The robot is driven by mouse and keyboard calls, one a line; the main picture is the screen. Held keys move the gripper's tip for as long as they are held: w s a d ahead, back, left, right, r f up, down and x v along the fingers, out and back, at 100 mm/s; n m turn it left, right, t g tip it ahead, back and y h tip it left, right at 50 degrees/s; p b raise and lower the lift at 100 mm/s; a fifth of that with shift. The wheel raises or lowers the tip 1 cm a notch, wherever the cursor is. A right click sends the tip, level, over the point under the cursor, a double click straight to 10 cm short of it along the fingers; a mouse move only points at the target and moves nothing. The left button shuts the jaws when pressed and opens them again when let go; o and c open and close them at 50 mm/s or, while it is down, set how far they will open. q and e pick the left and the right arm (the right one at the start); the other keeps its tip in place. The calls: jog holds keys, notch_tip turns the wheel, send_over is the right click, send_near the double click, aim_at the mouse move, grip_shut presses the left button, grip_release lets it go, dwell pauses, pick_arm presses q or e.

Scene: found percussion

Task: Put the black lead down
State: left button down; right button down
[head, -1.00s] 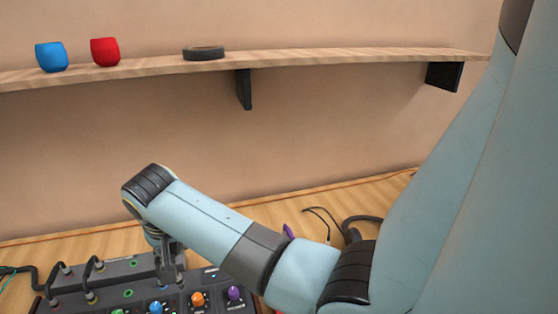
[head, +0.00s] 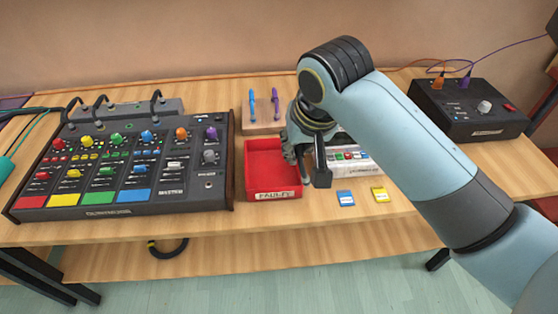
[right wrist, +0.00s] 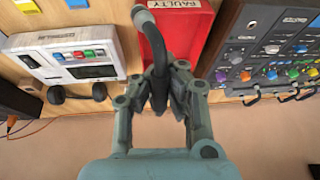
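My right gripper (head: 306,168) is over the right edge of the red tray (head: 272,188), which is labelled FAULTY. In the right wrist view, the right gripper (right wrist: 165,100) is shut on a black lead (right wrist: 151,42), which curves out past the fingers toward the tray (right wrist: 185,28). In the head view the lead (head: 321,164) shows as a short dark length beside the fingers. My left gripper is not in view.
A mixer (head: 130,203) with coloured knobs stands left of the tray, with black leads in the box behind it. A wooden block (head: 262,126) with blue and purple pegs is behind. A white device (head: 372,168) and blue (head: 345,198) and yellow (head: 380,194) cards lie right.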

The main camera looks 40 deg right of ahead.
jog(key=s+d+t+y+b, duration=0.1)
jog(key=d, duration=0.8)
jog(key=shift+s+d+f+y, duration=0.15)
jog(key=shift+d+y, duration=0.05)
jog(key=shift+y, duration=0.2)
dwell(0.4)
